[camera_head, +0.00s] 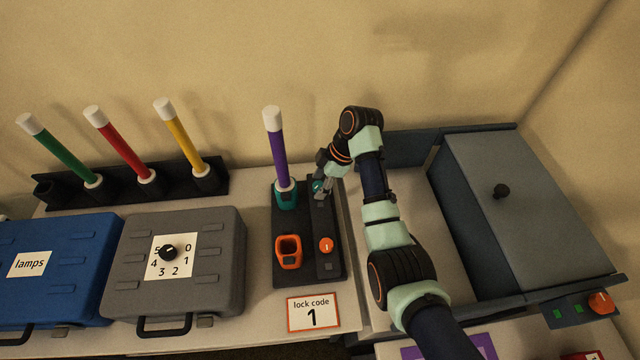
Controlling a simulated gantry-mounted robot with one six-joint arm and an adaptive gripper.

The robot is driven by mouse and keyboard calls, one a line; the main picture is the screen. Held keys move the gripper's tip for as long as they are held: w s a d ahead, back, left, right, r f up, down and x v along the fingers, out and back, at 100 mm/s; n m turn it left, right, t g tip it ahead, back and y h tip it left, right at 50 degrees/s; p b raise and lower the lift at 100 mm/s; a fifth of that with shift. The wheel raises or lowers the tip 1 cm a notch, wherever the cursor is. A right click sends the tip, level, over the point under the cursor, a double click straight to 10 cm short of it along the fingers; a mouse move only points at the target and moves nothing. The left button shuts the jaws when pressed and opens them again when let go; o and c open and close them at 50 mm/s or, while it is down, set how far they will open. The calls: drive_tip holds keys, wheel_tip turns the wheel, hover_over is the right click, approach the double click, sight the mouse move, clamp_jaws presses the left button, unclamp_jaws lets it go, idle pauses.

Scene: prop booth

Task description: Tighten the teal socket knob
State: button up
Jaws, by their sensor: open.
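The teal socket (286,198) stands at the back of a dark base, with a purple stick (276,150) with a white top upright in it. The teal knob (318,186) is just right of the socket, on a raised dark strip, and is partly hidden by my gripper. My gripper (322,190) is open, pointing down at the teal knob, with its fingers at or around it. I cannot tell whether the fingers touch it. In front on the same base are an empty orange socket (288,252) and an orange knob (326,245) with a white mark.
A grey case (215,285) with a numbered dial (168,252) and a blue case (70,290) labelled "lamps" stand left. Behind them a dark rack (120,192) holds green, red and yellow sticks. A "lock code 1" card (313,312) lies in front. A large grey-lidded box (540,200) stands right.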

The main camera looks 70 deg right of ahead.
clamp_jaws()
idle(0.3)
drive_tip(key=shift+r+m+p, duration=0.15)
drive_tip(key=shift+m+p, duration=0.15)
drive_tip(key=shift+p, duration=0.5)
drive_tip(key=shift+r+m+t+h+p, duration=0.25)
drive_tip(key=shift+m+p, duration=0.35)
drive_tip(key=shift+p, duration=0.55)
drive_tip(key=m+h+p, duration=0.1)
drive_tip(key=m+p, duration=0.2)
drive_tip(key=p, duration=0.2)
drive_tip(key=shift+a, duration=0.15)
drive_tip(key=m+h+p, duration=0.2)
drive_tip(key=m+p, duration=0.2)
drive_tip(key=p, duration=0.1)
drive_tip(key=shift+f+m, duration=0.1)
drive_tip(key=shift+m, duration=0.3)
drive_tip(key=shift+w+a+f+m+h+p, duration=0.15)
drive_tip(key=shift+m+h+p, duration=0.2)
drive_tip(key=shift+m+p, duration=0.55)
drive_tip(key=shift+s+d+f+m+h+p, duration=0.1)
drive_tip(key=shift+m+h+p, duration=0.35)
drive_tip(key=shift+m, duration=0.65)
drive_tip(key=shift+g, duration=0.45)
